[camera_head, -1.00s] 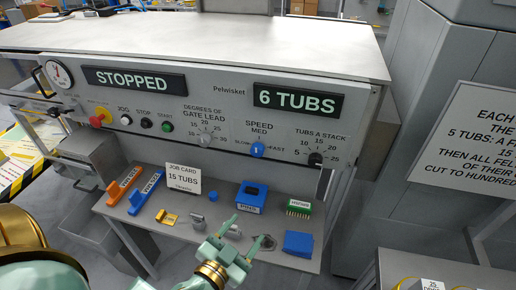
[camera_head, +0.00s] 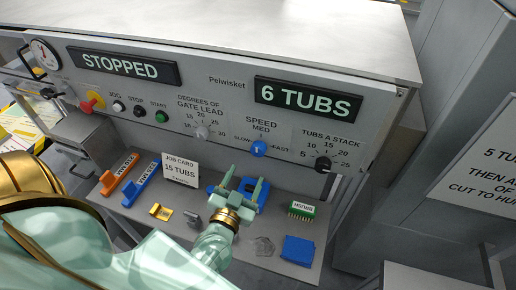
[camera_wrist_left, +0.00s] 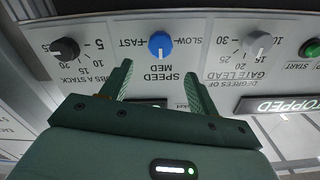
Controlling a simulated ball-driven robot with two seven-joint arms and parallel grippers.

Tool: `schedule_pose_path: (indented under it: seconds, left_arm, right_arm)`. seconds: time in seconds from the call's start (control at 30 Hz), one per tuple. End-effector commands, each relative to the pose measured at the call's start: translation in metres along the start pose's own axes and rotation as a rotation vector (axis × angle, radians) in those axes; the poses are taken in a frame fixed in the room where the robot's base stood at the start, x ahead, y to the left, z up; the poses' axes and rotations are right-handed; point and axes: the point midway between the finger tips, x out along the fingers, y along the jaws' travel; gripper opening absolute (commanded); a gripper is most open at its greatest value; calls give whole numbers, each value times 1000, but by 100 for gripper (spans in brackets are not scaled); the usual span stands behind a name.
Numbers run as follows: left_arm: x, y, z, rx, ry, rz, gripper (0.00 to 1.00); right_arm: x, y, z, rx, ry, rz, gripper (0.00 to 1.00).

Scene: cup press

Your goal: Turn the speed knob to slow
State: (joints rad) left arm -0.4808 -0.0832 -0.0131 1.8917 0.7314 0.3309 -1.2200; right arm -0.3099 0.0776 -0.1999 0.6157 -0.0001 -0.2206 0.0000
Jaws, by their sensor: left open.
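The blue speed knob (camera_head: 259,148) is on the grey machine panel (camera_head: 225,135), between the SLOW and FAST labels and below MED. Its white mark seems to point toward MED. In the left wrist view the panel appears upside down, and the speed knob (camera_wrist_left: 160,43) is just beyond the fingertips. My left gripper (camera_head: 244,182) is open and empty, below and in front of the knob, not touching it. Its two fingers also show in the left wrist view (camera_wrist_left: 156,70), pointing at the panel on either side of the knob's line. My right gripper is out of view.
The grey gate lead knob (camera_head: 202,132) and black tubs-a-stack knob (camera_head: 322,163) flank the speed knob. The display (camera_head: 123,67) reads STOPPED. A shelf below holds a job card (camera_head: 180,170), a green brush (camera_head: 302,210) and a blue block (camera_head: 299,250).

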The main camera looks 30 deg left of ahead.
Motion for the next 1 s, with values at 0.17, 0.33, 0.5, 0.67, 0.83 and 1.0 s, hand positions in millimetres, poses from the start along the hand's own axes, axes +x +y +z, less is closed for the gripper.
schedule_pose_path:
  seconds: [0.17, 0.33, 0.5, 0.67, 0.83, 1.0]
  left_arm:
    - [48, 0, -1, 0, 3, -2, 60]
    - [82, 0, -1, 0, 2, -1, 60]
    - [101, 0, 0, 0, 1, 0, 60]
    - [106, 0, 0, 1, -1, 0, 60]
    - [106, 0, 0, 1, 0, 0, 60]
    - [105, 0, 0, 1, 0, 0, 19]
  right_arm:
    - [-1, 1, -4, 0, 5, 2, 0]
    - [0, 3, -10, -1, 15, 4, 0]
    - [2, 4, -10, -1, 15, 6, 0]
    - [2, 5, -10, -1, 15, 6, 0]
    - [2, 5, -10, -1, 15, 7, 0]
    - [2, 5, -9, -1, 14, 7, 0]
